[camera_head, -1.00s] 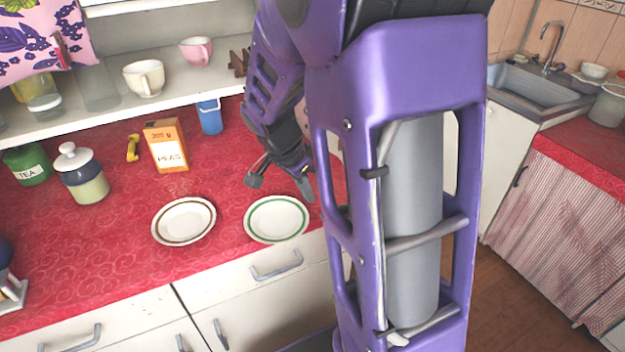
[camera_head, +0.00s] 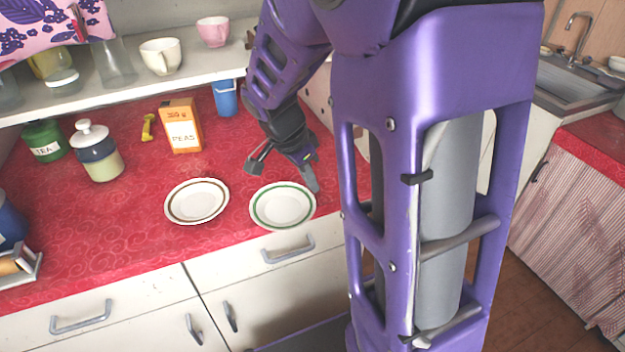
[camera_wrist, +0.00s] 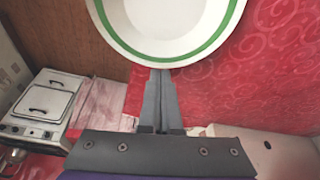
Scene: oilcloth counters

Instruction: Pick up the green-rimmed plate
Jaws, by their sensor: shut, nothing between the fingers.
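The green-rimmed plate (camera_head: 283,206) is white with a green ring and lies flat and empty on the red counter near its front edge. My gripper (camera_head: 314,187) is at the plate's right side in the head view, pointing down. In the wrist view the plate (camera_wrist: 165,58) fills the top, partly cut off by the frame. My gripper (camera_wrist: 160,73) shows there with its two grey fingers together, nothing between them, their tips at the plate's near rim. I cannot tell whether they touch it.
A brown-rimmed plate (camera_head: 197,202) lies just left of the green-rimmed one. Behind stand an orange peas box (camera_head: 181,126), a blue cup (camera_head: 225,98) and a lidded jar (camera_head: 98,152). A shelf (camera_head: 120,90) with mugs runs above.

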